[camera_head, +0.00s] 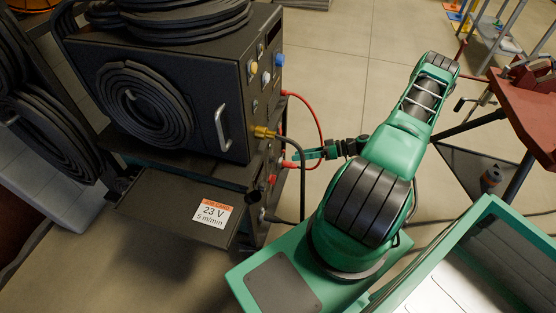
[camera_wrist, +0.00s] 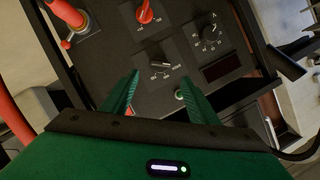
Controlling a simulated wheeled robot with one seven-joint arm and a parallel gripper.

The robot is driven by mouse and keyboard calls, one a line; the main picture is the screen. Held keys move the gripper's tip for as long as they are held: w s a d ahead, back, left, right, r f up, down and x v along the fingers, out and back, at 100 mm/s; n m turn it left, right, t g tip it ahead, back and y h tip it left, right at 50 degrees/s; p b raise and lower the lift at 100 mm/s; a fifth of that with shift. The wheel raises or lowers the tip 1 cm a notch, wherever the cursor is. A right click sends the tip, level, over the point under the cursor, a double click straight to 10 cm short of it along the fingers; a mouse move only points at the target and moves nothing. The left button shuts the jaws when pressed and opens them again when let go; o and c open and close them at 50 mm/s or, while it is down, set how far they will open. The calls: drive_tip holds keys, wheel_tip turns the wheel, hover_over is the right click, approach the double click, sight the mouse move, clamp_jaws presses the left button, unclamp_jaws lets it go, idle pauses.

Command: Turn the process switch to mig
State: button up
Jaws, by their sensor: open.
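The black welding machine (camera_head: 195,75) stands at left in the head view. Its front panel (camera_wrist: 185,75) fills the wrist view. On it are an orange-red knob (camera_wrist: 145,14), a grey-black knob (camera_wrist: 160,65) with a printed scale, a round dial (camera_wrist: 210,34) with marks around it, and a small silver toggle (camera_wrist: 181,95). The labels are too small to read, so I cannot tell which is the process switch. My gripper (camera_wrist: 161,80) is open and empty, its green fingers either side of the grey-black knob in the picture. In the head view my gripper (camera_head: 301,155) is at the machine's front; contact is unclear.
A dark red display (camera_wrist: 222,68) sits below the dial. Red cables (camera_head: 317,115) and a brass-ended black hose (camera_head: 265,132) hang near the arm. A job card (camera_head: 212,213) reads 23 V, 5 m/min.

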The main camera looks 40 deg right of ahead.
sight(277, 159)
drive_tip(key=x, duration=0.9)
drive_tip(key=shift+a, duration=0.1)
drive_tip(key=c, duration=1.1)
drive_tip(key=shift+o, duration=0.2)
drive_tip(key=shift+a, duration=0.15)
drive_tip(key=shift+f, duration=0.1)
